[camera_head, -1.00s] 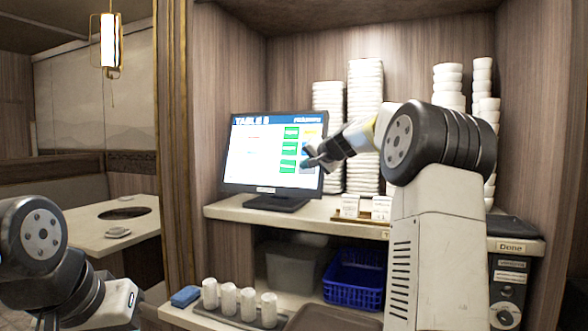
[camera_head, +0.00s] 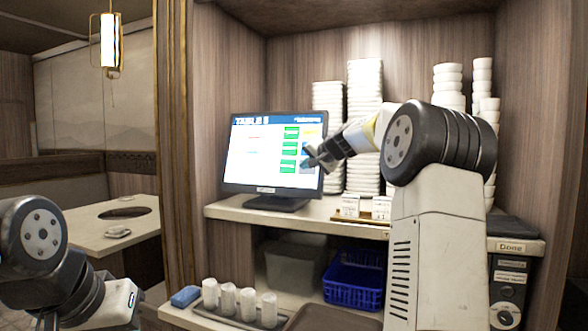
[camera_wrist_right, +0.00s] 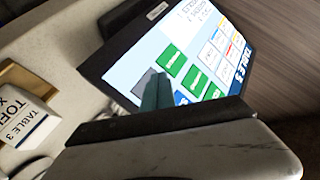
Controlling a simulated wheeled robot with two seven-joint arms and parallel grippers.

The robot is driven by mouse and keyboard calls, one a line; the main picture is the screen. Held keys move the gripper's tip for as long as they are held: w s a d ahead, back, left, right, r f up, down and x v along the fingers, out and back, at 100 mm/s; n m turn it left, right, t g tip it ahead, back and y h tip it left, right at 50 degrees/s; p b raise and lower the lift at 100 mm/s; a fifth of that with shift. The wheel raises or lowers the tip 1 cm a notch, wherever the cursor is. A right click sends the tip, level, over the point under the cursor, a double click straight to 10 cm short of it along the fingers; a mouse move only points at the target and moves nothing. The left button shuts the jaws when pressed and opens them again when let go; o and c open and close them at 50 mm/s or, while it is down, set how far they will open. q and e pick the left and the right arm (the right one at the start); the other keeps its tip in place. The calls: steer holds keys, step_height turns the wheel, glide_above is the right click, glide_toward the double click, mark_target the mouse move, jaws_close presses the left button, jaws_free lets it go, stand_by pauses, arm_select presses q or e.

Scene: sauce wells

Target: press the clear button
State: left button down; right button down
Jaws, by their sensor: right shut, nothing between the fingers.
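The touch screen (camera_head: 262,165) stands on the shelf, with a blue header, a column of green buttons (camera_head: 290,149) and paler tiles at its right. No button label reads clearly as "clear" in either view. My right gripper (camera_head: 308,163) is shut and empty, its tips at the lower right of the screen. In the right wrist view, the fingers (camera_wrist_right: 157,92) overlap the screen (camera_wrist_right: 123,81) beside a grey button (camera_wrist_right: 146,78) and a green button (camera_wrist_right: 172,59). I cannot tell whether they touch the glass. Of my left arm, only links show at lower left.
Stacked white dishes (camera_head: 364,85) stand behind my right arm. Small table signs (camera_head: 350,205) sit on the shelf right of the screen. Below are a blue basket (camera_head: 352,297), a grey bin (camera_head: 292,266) and several rolled white towels (camera_head: 228,299). A table (camera_head: 90,232) stands at left.

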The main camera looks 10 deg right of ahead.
steer(key=shift+w, duration=0.1)
steer(key=shift+w+d+f, duration=0.1)
steer(key=shift+w+d, duration=0.1)
steer(key=shift+w, duration=0.05)
steer(key=shift+w+d+f, duration=0.1)
steer(key=shift+w+d, duration=0.15)
steer(key=shift+w, duration=0.05)
stand_by(0.9)
steer(key=shift+s, duration=0.1)
steer(key=shift+s+a+r, duration=0.2)
steer(key=shift+s+a, duration=0.25)
steer(key=shift+s, duration=0.1)
steer(key=shift+s+a+r, duration=0.25)
steer(key=shift+s+a, duration=0.2)
steer(key=shift+s, duration=0.2)
steer(key=shift+s+a+r, duration=0.25)
steer(key=shift+s+a, duration=0.2)
steer(key=shift+s, duration=0.25)
steer(key=shift+s+a+r, duration=0.25)
steer(key=shift+s+a, duration=0.2)
steer(key=shift+s, duration=0.2)
